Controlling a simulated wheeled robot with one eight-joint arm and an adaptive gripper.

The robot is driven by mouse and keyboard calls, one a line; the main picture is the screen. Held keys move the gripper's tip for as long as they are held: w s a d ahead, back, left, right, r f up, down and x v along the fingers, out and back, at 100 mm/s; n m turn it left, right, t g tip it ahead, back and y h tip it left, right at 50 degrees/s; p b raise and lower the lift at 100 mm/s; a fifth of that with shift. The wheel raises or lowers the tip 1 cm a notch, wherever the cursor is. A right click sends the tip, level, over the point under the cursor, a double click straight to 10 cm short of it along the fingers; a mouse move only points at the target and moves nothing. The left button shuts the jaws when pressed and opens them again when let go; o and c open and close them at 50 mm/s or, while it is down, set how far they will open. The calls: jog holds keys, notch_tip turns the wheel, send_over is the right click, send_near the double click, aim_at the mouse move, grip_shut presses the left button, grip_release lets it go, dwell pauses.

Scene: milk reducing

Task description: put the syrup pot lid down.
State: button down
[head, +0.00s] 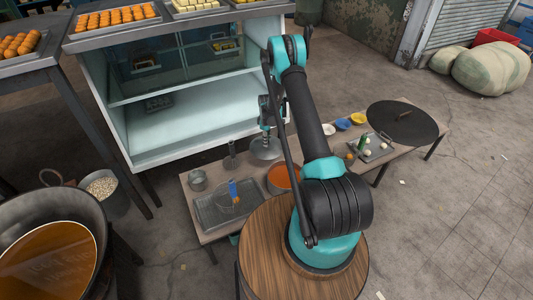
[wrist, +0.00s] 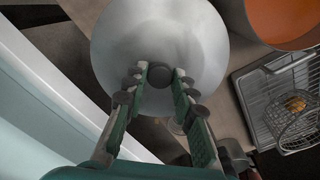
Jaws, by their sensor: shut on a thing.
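The syrup pot lid (wrist: 160,35) is a round grey metal disc with a dark knob. My gripper (wrist: 158,78) is shut on that knob in the wrist view. In the head view, the lid (head: 266,150) hangs level below my gripper (head: 265,138), at the far edge of the low bench. The syrup pot (head: 271,182), with orange syrup, is just nearer than the lid and partly hidden by my arm. The open pot (wrist: 268,28) also shows at the top right of the wrist view, beside the lid. The lid is clear of the pot's mouth.
The low bench (head: 222,230) bears a metal tray (head: 210,212), a small metal cup (head: 197,180), bowls and a large black disc (head: 402,115). A glass-fronted cabinet (head: 190,125) stands close behind. A wire basket (wrist: 300,130) lies on the tray. Bare bench around the lid is scant.

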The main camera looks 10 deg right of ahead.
notch_tip(320, 180, down, 10)
jog(key=shift+r, duration=0.25)
jog(key=c, duration=1.2)
grip_release()
jog(key=shift+r, duration=0.1)
